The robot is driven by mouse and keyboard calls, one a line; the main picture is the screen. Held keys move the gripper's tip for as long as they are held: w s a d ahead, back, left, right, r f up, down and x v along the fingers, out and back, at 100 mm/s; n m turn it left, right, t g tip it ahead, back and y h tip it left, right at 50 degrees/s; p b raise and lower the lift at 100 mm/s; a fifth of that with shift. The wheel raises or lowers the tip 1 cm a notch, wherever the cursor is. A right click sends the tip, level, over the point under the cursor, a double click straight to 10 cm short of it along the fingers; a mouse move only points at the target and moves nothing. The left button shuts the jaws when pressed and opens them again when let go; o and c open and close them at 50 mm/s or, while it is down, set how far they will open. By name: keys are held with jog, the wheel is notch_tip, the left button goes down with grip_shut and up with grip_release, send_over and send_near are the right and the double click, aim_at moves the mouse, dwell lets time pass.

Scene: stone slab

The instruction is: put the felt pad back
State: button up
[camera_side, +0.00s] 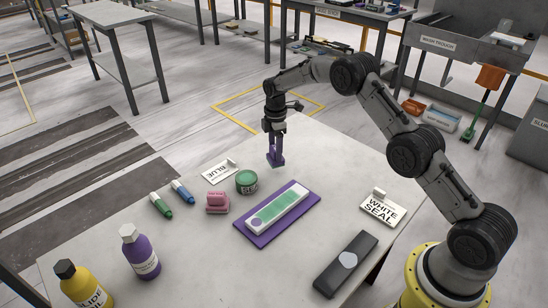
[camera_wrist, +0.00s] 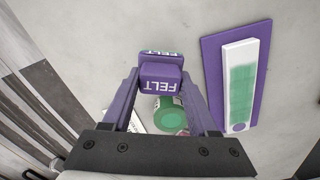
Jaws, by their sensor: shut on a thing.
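The felt pad (camera_wrist: 160,76) is a small purple block with white FELT lettering. My gripper (camera_side: 275,156) is shut on it, with its purple fingers (camera_wrist: 124,98) on either side of the block in the wrist view. In the side view, gripper and pad are near the back of the pale table, behind the green tin; their purple shapes merge, and I cannot tell whether the pad touches the table.
A purple mat (camera_side: 246,234) bears a white block (camera_side: 300,200) with a green top. The green tin (camera_side: 246,182), a pink block (camera_side: 217,203), the BLUE card (camera_side: 216,173) and two markers are left. The WHITE SEAL card (camera_side: 383,211) and dark bar (camera_side: 330,276) are right. Bottles stand front left.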

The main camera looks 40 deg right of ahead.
aim_at(274, 158)
jog(key=shift+w+f, duration=0.3)
jog(key=shift+f, duration=0.1)
jog(key=shift+w+f, duration=0.1)
jog(key=shift+f, duration=1.5)
jog(key=shift+f, duration=0.15)
jog(key=o, duration=1.3)
